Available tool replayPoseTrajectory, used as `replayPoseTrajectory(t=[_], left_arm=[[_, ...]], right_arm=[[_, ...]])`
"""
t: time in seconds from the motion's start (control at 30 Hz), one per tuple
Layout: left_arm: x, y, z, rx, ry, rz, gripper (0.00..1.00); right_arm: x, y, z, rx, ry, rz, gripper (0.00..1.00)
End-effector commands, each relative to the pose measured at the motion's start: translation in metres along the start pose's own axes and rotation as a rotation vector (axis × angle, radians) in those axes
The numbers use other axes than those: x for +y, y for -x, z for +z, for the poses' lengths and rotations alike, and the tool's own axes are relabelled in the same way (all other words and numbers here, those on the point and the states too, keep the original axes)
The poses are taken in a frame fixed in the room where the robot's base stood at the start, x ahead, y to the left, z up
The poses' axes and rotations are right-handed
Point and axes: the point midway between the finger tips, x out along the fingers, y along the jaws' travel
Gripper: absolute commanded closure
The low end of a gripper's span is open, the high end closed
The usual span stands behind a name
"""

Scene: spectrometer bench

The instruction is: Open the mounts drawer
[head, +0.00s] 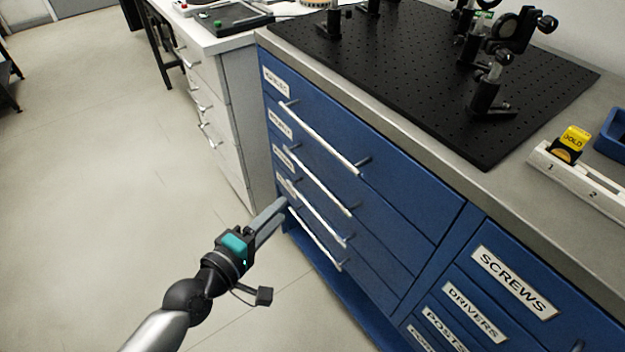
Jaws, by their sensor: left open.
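A blue cabinet holds a stack of drawers (385,215), all of them closed, each with a long bar handle. White labels at their left ends, such as the top one (276,80) and the second one (281,123), are too slanted and small to read surely, so I cannot tell which is the mounts drawer. My left gripper (275,212) is open, its fingers pointing at the left end of the lower drawers, near the lower handles (322,221). I cannot tell whether the fingertips touch a handle. My right gripper is not in view.
A second stack at the right has labels SCREWS (513,283) and DRIVERS (474,312). A black breadboard (400,70) with optical posts lies on the bench top. A numbered white holder (580,180) bears a yellow-and-black piece. A white drawer unit (225,110) stands beyond.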

Motion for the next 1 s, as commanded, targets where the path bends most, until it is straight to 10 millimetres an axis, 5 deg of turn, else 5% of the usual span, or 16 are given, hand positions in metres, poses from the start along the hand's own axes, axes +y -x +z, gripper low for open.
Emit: replayPoseTrajectory(t=[0.5,1.0], left_arm=[[-0.001,-0.089,-0.001,0.002,-0.004,0.0,0.55],[-0.001,-0.14,0.0,0.001,-0.004,-0.002,0.55]], right_arm=[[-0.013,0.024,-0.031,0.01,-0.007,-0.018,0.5],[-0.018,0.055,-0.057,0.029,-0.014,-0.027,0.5]])
